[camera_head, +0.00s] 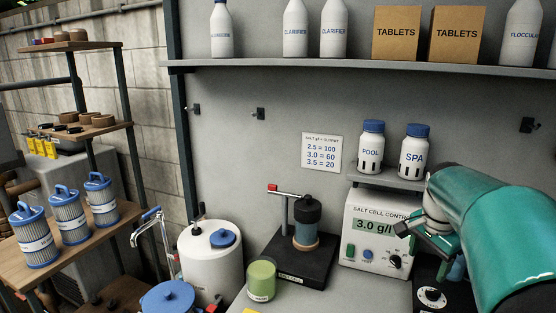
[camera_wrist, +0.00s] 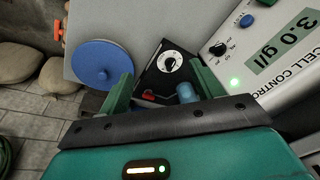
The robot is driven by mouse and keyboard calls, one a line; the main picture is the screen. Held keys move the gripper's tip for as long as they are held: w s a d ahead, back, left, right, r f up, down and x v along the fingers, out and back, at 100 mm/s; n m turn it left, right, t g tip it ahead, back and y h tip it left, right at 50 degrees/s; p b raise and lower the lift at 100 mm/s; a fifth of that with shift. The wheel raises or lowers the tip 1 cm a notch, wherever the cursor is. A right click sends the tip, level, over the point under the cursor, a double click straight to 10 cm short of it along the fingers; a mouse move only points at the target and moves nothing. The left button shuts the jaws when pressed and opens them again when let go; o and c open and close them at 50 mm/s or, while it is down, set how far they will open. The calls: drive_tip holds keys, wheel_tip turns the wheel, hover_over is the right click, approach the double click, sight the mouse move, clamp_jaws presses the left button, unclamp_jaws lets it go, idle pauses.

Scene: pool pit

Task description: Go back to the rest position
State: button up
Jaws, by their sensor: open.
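My gripper (camera_head: 428,236) is at the right in the head view, in front of the right side of the salt cell control box (camera_head: 362,257). The box display reads 3.0 g/l. In the wrist view my gripper (camera_wrist: 160,92) shows two green fingers spread apart. Between and beyond them are a black unit with a white dial (camera_wrist: 171,61) and a blue cylinder (camera_wrist: 187,93). I see nothing held between the fingers, and I cannot tell whether they touch the cylinder. The black unit also shows in the head view (camera_head: 432,296), partly hidden by my arm.
A shelf (camera_head: 300,67) with bottles and tablet boxes spans the wall above. POOL (camera_head: 371,148) and SPA (camera_head: 413,152) bottles stand on a small ledge. A salt cell stand (camera_head: 300,262), green jar (camera_head: 261,280) and white tank (camera_head: 211,262) are left. Filter cartridges (camera_head: 70,216) stand far left.

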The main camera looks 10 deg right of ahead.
drive_tip(key=s+a+n+t, duration=0.1)
drive_tip(key=s+a+n, duration=0.4)
drive_tip(key=a, duration=0.3)
drive_tip(key=s+a+f+n+t+y, duration=0.1)
drive_tip(key=s+a+n, duration=0.4)
drive_tip(key=a, duration=0.3)
drive_tip(key=s+a+f+n+t, duration=0.1)
drive_tip(key=s+a+n+t, duration=0.1)
drive_tip(key=s+a+n, duration=0.3)
drive_tip(key=a, duration=0.4)
drive_tip(key=shift+s+f, duration=0.15)
drive_tip(key=shift+f, duration=0.05)
